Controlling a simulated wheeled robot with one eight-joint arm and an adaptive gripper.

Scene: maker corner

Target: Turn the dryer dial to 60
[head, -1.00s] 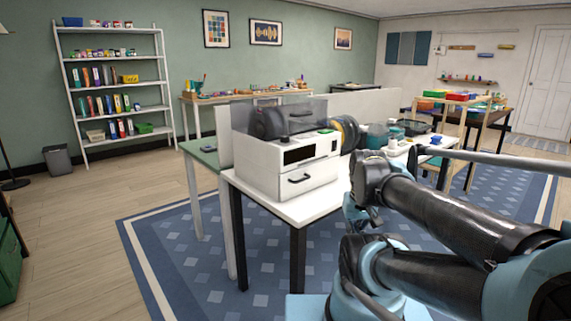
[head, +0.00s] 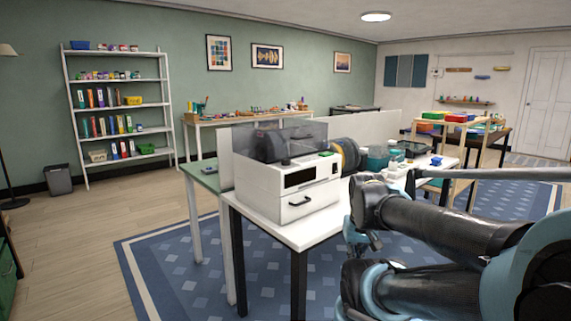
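The dryer (head: 285,185) is a white box with a clear smoky lid and a dark spool inside. It stands on the near left end of a white table (head: 305,233).
Spools (head: 347,155), a teal bin (head: 378,158) and other small items stand on the table right of the dryer. A low white partition (head: 365,126) runs behind. A shelf (head: 117,105) stands far left.

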